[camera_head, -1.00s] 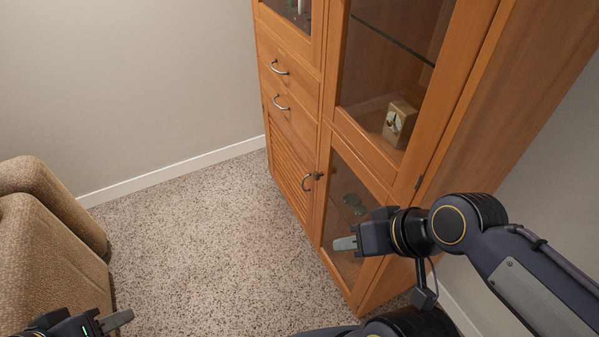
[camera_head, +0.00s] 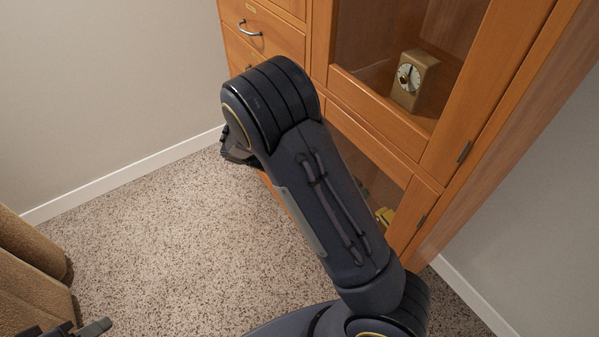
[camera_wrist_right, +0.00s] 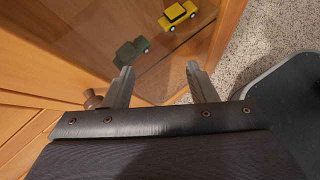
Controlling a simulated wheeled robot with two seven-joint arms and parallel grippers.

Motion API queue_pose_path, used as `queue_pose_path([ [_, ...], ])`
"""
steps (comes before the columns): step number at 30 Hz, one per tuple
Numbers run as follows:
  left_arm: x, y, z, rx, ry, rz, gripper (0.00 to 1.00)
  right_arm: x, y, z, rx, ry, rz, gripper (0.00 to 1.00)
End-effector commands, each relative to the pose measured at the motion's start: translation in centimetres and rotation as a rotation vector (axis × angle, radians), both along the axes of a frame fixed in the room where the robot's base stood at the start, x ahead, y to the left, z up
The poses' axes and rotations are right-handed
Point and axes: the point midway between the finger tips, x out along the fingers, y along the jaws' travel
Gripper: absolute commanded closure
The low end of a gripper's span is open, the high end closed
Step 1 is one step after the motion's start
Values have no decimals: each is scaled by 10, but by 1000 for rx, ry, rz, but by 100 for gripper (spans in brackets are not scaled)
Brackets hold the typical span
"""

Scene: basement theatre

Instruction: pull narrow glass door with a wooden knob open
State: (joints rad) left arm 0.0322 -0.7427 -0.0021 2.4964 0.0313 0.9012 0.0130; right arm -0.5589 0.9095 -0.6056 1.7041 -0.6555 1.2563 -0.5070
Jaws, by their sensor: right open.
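The lower glass door of the wooden cabinet (camera_head: 395,166) is partly hidden behind my right arm in the head view. Its glass pane (camera_wrist_right: 185,50) fills the upper middle of the right wrist view. A brown wooden knob (camera_wrist_right: 92,99) shows just left of my right gripper's left finger, outside the finger gap. My right gripper (camera_wrist_right: 160,69) is open and empty, with its fingers pointing toward the glass. In the head view it is mostly hidden behind the arm.
Behind the glass are a yellow toy car (camera_wrist_right: 178,14) and a green one (camera_wrist_right: 131,51). A clock (camera_head: 415,80) stands behind the upper glass door. A drawer handle (camera_head: 249,28) is at upper left. A brown armchair (camera_head: 30,270) is at left; carpet (camera_head: 170,240) between is clear.

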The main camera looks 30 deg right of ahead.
Motion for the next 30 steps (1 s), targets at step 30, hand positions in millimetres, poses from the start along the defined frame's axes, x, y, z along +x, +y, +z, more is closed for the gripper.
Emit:
queue_pose_path([
  [30,0,0,-59,0,0,0,64,100,-18,-61,-667,264,508,48],
])
